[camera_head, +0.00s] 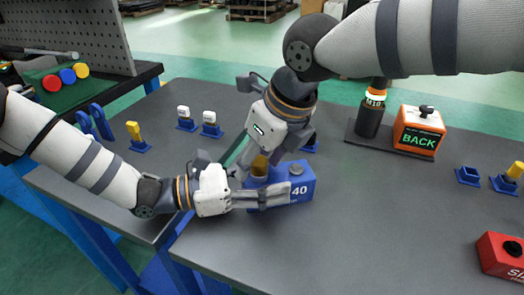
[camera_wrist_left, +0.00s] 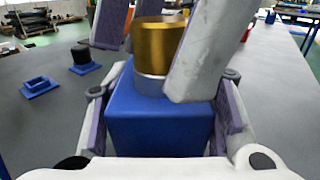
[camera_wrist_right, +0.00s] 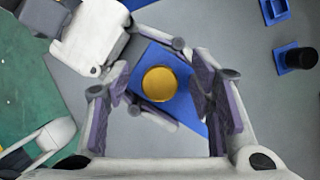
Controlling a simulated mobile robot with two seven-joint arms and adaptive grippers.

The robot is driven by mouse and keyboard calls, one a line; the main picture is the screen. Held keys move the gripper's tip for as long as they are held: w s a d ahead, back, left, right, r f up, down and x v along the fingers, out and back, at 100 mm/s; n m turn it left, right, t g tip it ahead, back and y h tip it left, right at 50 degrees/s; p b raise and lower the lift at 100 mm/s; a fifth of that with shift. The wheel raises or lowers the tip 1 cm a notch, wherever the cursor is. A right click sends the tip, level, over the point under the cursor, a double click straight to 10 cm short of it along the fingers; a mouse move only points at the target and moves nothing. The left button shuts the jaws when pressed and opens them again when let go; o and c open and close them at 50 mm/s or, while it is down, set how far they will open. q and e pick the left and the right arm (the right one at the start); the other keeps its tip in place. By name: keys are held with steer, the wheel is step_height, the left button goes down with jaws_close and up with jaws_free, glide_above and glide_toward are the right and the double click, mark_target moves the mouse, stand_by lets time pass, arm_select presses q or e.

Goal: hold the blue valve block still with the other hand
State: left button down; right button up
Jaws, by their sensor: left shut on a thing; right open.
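The blue valve block (camera_head: 300,184), marked 40, stands on the grey table with a brass cylinder (camera_head: 259,167) on top at its left end. My left gripper (camera_head: 283,194) is shut on the block, its fingers along the sides; the block fills the gap between its pads in the left wrist view (camera_wrist_left: 160,125). My right gripper (camera_head: 255,165) is above the block, fingers pointing down around the brass cylinder. In the right wrist view the round brass top (camera_wrist_right: 159,84) lies between the open fingers, with space on both sides.
An orange box marked BACK (camera_head: 418,132) and a dark cylinder marked M10 (camera_head: 370,115) stand at the back right. A red box (camera_head: 500,256) is at the right edge. Small blue stands (camera_head: 187,125) hold white and yellow parts. The table's front middle is clear.

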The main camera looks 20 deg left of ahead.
jaws_close()
jaws_free()
steer(key=shift+r, duration=0.1)
